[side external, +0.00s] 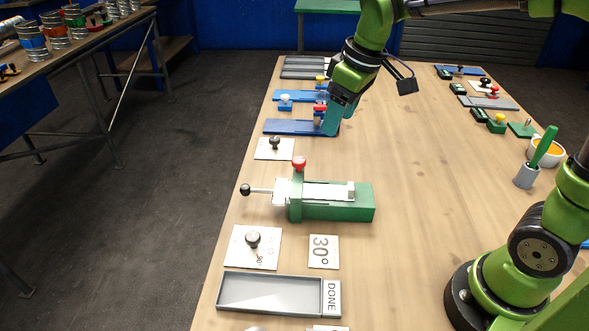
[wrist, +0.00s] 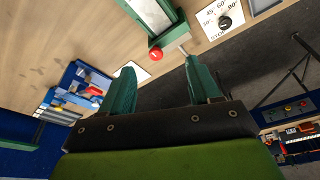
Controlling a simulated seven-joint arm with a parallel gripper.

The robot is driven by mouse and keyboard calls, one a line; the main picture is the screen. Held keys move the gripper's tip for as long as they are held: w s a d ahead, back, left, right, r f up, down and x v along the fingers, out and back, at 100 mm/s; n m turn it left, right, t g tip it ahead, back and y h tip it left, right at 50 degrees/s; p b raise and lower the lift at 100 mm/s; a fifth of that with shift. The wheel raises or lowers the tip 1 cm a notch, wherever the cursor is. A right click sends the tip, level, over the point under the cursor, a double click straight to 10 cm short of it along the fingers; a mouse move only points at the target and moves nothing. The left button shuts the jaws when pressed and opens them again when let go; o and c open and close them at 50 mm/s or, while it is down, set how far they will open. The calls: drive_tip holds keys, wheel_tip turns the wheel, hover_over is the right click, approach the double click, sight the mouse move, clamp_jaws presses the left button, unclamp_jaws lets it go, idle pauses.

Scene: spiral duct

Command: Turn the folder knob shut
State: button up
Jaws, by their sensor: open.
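A green clamp-like fixture (side external: 345,208) stands mid-table with a red knob (side external: 299,163) on top and a black-balled lever (side external: 246,190) at its left. In the wrist view the red knob (wrist: 155,54) shows between and beyond the fingertips. I cannot tell for certain which of these is the folder knob. My gripper (side external: 331,122) is above the blue plates, partly covering them. In the wrist view its fingers (wrist: 160,68) are apart with nothing between them.
A white dial plate (side external: 253,250) with a black knob, a 30° card (side external: 323,252) and a grey DONE tray (side external: 268,294) lie in front. A small white plate (side external: 270,152) with a black knob lies behind the fixture. The table's middle right is clear.

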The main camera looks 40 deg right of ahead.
sight(299, 160)
drive_tip(key=w+r+n+g, duration=0.1)
drive_tip(key=w+n+g, duration=0.2)
drive_tip(key=w+n, duration=0.95)
drive_tip(key=f, duration=0.5)
drive_tip(key=s+f+n, duration=0.1)
drive_tip(key=f, duration=0.4)
drive_tip(key=s+a+f+n, duration=0.1)
drive_tip(key=f, duration=0.5)
drive_tip(key=shift+s+h, duration=0.15)
drive_tip(key=shift+h, duration=0.25)
drive_tip(key=c, duration=1)
drive_tip(key=shift+c, duration=0.2)
